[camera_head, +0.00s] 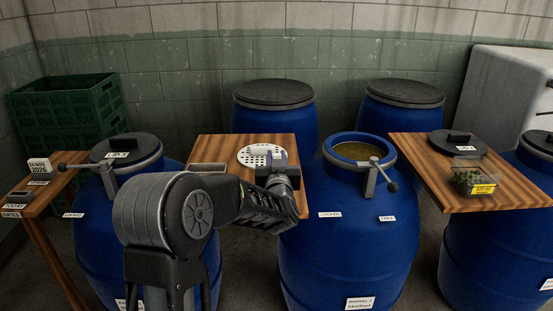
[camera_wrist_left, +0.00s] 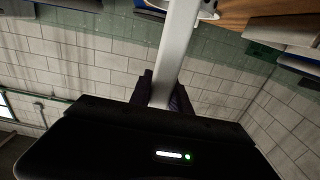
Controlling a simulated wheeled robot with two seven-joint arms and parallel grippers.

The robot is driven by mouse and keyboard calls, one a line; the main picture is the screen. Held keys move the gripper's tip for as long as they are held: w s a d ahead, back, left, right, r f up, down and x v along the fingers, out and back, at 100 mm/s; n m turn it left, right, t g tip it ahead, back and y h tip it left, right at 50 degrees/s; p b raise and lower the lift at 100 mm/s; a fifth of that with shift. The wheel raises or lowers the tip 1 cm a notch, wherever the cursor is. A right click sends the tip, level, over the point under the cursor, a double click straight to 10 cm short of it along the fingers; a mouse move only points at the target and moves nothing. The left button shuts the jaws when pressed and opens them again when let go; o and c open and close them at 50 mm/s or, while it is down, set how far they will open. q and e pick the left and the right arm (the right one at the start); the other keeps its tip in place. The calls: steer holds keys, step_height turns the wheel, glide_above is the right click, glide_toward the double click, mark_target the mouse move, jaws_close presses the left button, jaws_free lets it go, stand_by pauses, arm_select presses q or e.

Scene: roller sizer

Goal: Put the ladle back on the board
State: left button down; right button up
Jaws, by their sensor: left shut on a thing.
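The ladle (camera_head: 255,155) has a pale, round, perforated head, seen over the middle wooden board (camera_head: 220,148) in the head view. I cannot tell whether the head touches the board. My left gripper (camera_head: 277,165) is over the board's right part, just in front of the ladle head. In the left wrist view my left gripper (camera_wrist_left: 163,95) is shut on the ladle's pale, straight handle (camera_wrist_left: 177,50). Part of the wooden board (camera_wrist_left: 240,12) shows at the top of that view. My left arm hides the board's front edge. My right gripper is not in view.
An open blue barrel (camera_head: 345,215) with olive-coloured contents stands right of the board. A lidded barrel (camera_head: 95,235) stands left. A right-hand board (camera_head: 420,160) holds a black lid (camera_head: 457,146) and a clear tub (camera_head: 474,177).

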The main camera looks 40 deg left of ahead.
arm_select(q)
steer(key=shift+f, duration=0.1)
steer(key=c, duration=1.2)
jaws_free()
steer(key=shift+r, duration=0.2)
steer(key=v, duration=1.2)
steer(key=shift+b, duration=0.35)
steer(key=shift+f, duration=0.1)
